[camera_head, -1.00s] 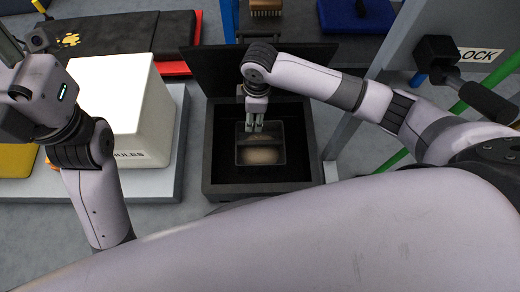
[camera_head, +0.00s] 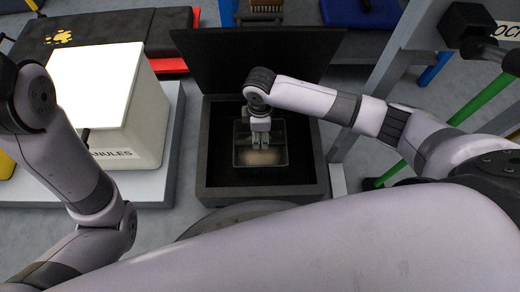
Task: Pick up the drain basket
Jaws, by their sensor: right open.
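The drain basket appears to be the see-through rectangular container (camera_head: 275,160) inside the open black box (camera_head: 317,180). A pale brown patch shows at its bottom. My right gripper (camera_head: 261,141) points down at the basket's middle, with its fingers overlapping the basket in the picture. It is open. I cannot tell whether the fingers touch the basket or how deep they reach. My left arm stands at the left edge, and its gripper is out of the picture.
The black box's raised lid (camera_head: 205,65) stands behind my right gripper. A grey frame post (camera_head: 385,85) and green bar (camera_head: 470,105) are on the right.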

